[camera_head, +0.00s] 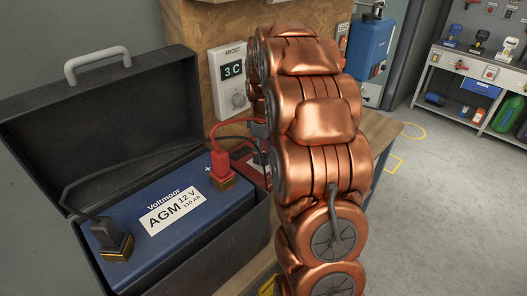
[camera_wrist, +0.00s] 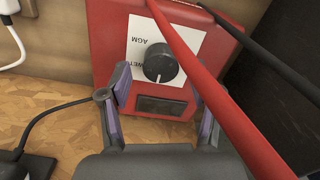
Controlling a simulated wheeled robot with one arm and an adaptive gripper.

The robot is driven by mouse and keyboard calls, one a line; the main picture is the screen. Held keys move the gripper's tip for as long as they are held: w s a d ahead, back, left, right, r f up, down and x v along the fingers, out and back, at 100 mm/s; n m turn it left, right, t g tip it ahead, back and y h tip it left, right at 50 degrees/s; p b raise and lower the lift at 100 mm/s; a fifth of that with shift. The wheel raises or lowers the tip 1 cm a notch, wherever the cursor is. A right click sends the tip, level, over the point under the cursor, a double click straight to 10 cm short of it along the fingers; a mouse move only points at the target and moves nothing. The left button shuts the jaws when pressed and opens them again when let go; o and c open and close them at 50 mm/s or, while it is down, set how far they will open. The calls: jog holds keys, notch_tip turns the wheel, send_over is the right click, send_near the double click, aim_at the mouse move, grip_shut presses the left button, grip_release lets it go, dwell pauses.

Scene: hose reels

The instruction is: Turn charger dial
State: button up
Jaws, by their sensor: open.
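The red charger (camera_wrist: 218,55) fills the upper middle of the wrist view. Its black round dial (camera_wrist: 160,62) sits on a white label (camera_wrist: 140,40) reading AGM and WET, with the lettering upside down. A small light mark shows at the dial's lower edge. A dark display window (camera_wrist: 161,106) lies below the dial. My gripper (camera_wrist: 163,88) is open, its two fingers apart on the left and right below the dial, and nothing is between them. In the head view only a red edge of the charger (camera_head: 242,160) shows; my copper arm hides the rest and the gripper.
A blue AGM battery (camera_head: 185,240) sits in an open black case (camera_head: 85,130) with red (camera_head: 222,163) and black (camera_head: 105,235) clamps. Red (camera_wrist: 205,65) and black (camera_wrist: 260,45) cables cross near the charger. A frost thermostat (camera_head: 231,85) reads 3 C. Open floor (camera_head: 440,200) lies right.

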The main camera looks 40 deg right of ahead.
jog(key=shift+f, duration=0.55)
jog(key=c, duration=1.1)
